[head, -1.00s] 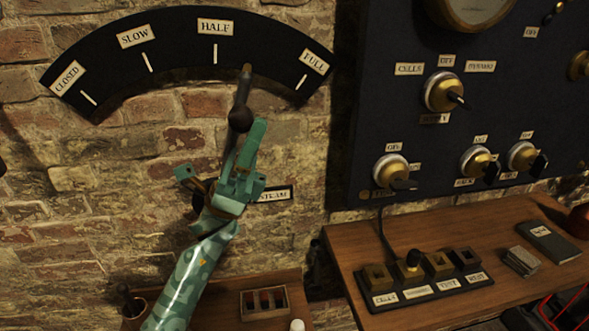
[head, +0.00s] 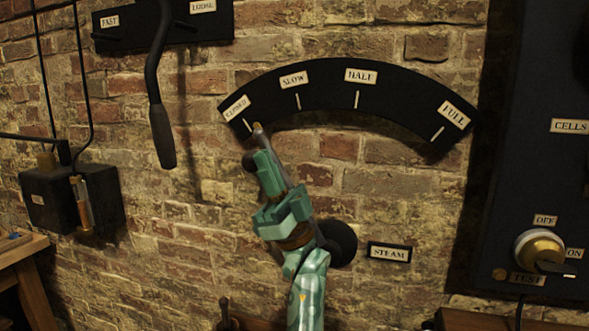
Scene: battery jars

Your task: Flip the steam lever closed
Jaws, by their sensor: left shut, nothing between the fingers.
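The steam lever (head: 249,160) is on the brick wall, with a dark round knob and a brass tip. Its tip (head: 257,127) points at the arc-shaped dial (head: 330,95) close to the CLOSED mark (head: 247,125). Its dark round hub (head: 341,243) shows beside the STEAM label (head: 389,253). My left gripper (head: 262,160) is shut with nothing between its fingers, right beside the knob on the lever's right side. It hides most of the lever shaft, and I cannot tell if it touches. My right gripper is not in view.
A black hanging handle (head: 160,110) is on the wall at upper left, below a FAST and LOOSE plate (head: 215,25). A dark box (head: 75,200) with rods is at left. A switch panel (head: 520,190) stands at right. The wall between is clear.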

